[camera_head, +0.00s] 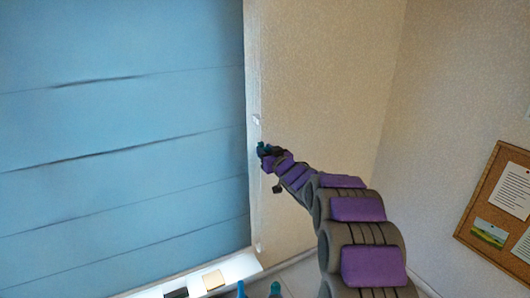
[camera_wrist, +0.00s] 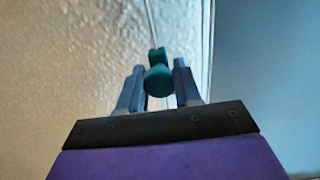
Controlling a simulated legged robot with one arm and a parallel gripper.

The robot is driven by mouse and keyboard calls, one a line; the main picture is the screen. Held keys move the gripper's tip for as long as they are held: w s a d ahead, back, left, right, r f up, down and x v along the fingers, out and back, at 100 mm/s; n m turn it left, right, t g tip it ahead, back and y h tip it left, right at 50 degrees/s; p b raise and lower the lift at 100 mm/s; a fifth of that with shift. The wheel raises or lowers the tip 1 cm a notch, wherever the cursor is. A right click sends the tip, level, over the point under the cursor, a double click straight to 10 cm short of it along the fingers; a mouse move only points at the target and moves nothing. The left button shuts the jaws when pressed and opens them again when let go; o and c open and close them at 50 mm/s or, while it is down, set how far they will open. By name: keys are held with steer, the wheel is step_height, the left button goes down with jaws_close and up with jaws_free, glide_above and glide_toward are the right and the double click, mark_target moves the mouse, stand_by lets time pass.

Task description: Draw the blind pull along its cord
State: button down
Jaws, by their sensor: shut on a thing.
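The blind (camera_head: 120,130) is a large blue panel with horizontal folds, filling the left of the head view. Its edge also shows at the right of the wrist view (camera_wrist: 265,70). The blind pull (camera_wrist: 158,78) is a small teal knob on a thin pale cord (camera_wrist: 151,22) that runs upward along the wall. My gripper (camera_wrist: 158,80) is shut on the pull, with one grey-blue finger on each side. In the head view my gripper (camera_head: 264,150) is at the wall strip just right of the blind, and the pull is small there.
A pale textured wall (camera_head: 325,80) lies right of the blind. A cork board (camera_head: 490,215) with papers hangs at the far right. A light sill (camera_head: 235,268) below the blind holds small objects, and two bottle tops show at the bottom edge.

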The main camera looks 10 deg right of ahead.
steer(key=shift+r, duration=0.5)
steer(key=c, duration=1.1)
jaws_free()
steer(key=shift+o, duration=1.3)
steer(key=shift+f, duration=0.25)
steer(key=b+v, duration=0.3)
steer(key=v, duration=1.4)
steer(key=shift+d, duration=0.15)
steer(key=shift+s, duration=0.1)
